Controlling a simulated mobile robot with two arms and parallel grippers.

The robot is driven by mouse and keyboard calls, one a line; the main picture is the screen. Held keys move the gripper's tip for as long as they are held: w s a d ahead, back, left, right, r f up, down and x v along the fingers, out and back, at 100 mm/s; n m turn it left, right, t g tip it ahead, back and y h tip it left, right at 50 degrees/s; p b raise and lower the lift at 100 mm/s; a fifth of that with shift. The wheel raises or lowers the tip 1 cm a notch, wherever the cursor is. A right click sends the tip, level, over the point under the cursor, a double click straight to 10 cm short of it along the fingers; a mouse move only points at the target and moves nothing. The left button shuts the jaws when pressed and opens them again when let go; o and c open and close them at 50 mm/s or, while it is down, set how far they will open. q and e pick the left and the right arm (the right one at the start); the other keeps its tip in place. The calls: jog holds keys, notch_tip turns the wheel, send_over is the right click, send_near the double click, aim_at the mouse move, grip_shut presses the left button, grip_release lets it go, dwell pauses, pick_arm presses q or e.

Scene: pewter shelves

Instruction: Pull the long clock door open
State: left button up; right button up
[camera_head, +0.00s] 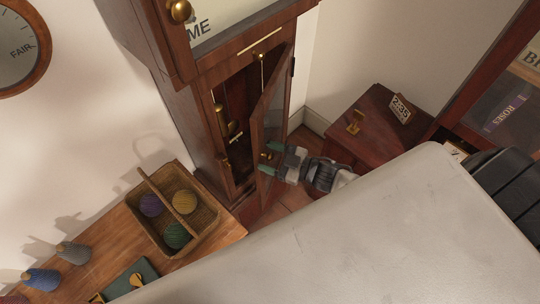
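The tall wooden clock (190,100) stands against the wall in the upper middle. Its long door (271,107), a wooden frame with a glass pane, is hinged on the right and stands partly open. The dark case inside shows brass parts, among them a pendulum (234,127). A small brass knob (267,156) sits low on the door's free side. My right gripper (269,159) reaches in from the right, low at the door. Its green-tipped fingers are spread, with the knob between or close to them; contact is unclear. My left gripper is out of view.
A wooden table (115,237) at lower left holds a wicker basket (205,217) with yarn balls. A low reddish cabinet (376,145) with a number card (401,109) stands right of the clock. A glass-fronted bookcase (490,70) is at upper right.

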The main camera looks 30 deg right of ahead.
jog(key=shift+p+v, duration=0.45)
jog(key=shift+v, duration=1.9)
jog(key=p+v, duration=0.1)
jog(key=v, duration=0.6)
jog(key=shift+d, duration=0.4)
jog(key=shift+s, duration=0.1)
jog(key=shift+c, duration=0.4)
